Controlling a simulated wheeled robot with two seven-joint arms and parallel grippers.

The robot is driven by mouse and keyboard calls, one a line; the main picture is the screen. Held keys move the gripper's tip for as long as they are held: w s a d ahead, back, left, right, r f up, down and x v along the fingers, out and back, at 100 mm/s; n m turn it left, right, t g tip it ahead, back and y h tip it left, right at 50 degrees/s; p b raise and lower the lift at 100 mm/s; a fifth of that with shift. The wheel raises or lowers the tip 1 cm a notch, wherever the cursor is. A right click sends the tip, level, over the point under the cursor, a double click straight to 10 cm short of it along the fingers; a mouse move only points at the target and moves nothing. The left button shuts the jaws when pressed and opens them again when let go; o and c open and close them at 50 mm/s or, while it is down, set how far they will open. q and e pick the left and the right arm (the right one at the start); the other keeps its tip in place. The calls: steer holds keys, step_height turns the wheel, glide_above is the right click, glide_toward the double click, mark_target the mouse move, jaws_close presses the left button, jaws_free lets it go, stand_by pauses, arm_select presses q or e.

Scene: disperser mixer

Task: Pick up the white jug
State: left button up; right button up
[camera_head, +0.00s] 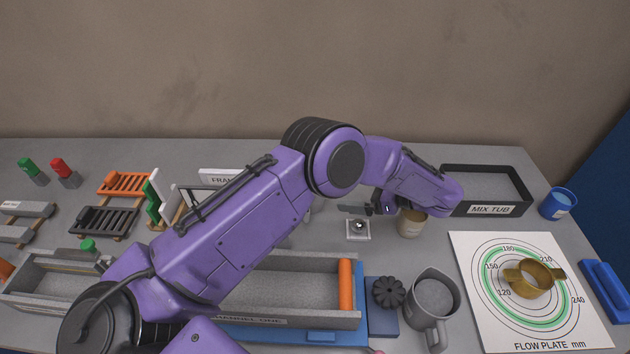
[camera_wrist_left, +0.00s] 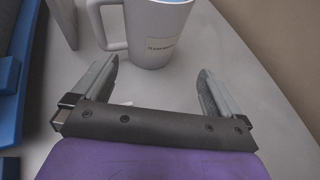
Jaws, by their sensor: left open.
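The white jug (camera_wrist_left: 155,35) stands upright on the grey table in the left wrist view. It has a label on its front, a handle on its left side and something pale blue at its top. The upper part is cut off by the frame. My left gripper (camera_wrist_left: 157,78) is open and empty, and the jug stands just beyond its fingertips. In the head view the gripper (camera_head: 368,207) is small, faces left and is partly hidden; my purple arm covers most or all of the jug there. My right gripper is not in view.
A grey jug (camera_head: 432,292) stands at the front, right of a dark fluted knob (camera_head: 389,291). A tan cup (camera_head: 411,223) and the black mix tub (camera_head: 520,180) stand near my wrist. A grey channel in a blue tray (camera_head: 365,262) lies under my arm. The wall closes the back.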

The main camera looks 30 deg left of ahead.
arm_select(q)
steer(key=s+a, duration=0.1)
steer(key=a+p, duration=0.1)
steer(key=a, duration=0.1)
steer(key=s+a, duration=0.1)
steer(key=a, duration=0.1)
steer(key=shift+s+f+p, duration=0.15)
steer(key=shift+s+p, duration=0.15)
steer(key=p+x, duration=0.3)
steer(key=x, duration=0.1)
steer(key=shift+w+a+f, duration=0.1)
steer(key=shift+w+f, duration=0.05)
steer(key=shift+w, duration=0.15)
steer(key=shift+s+a+f, duration=0.1)
steer(key=shift+a+f, duration=0.05)
steer(key=shift+a, duration=0.1)
steer(key=shift+s, duration=0.15)
steer(key=c, duration=0.9)
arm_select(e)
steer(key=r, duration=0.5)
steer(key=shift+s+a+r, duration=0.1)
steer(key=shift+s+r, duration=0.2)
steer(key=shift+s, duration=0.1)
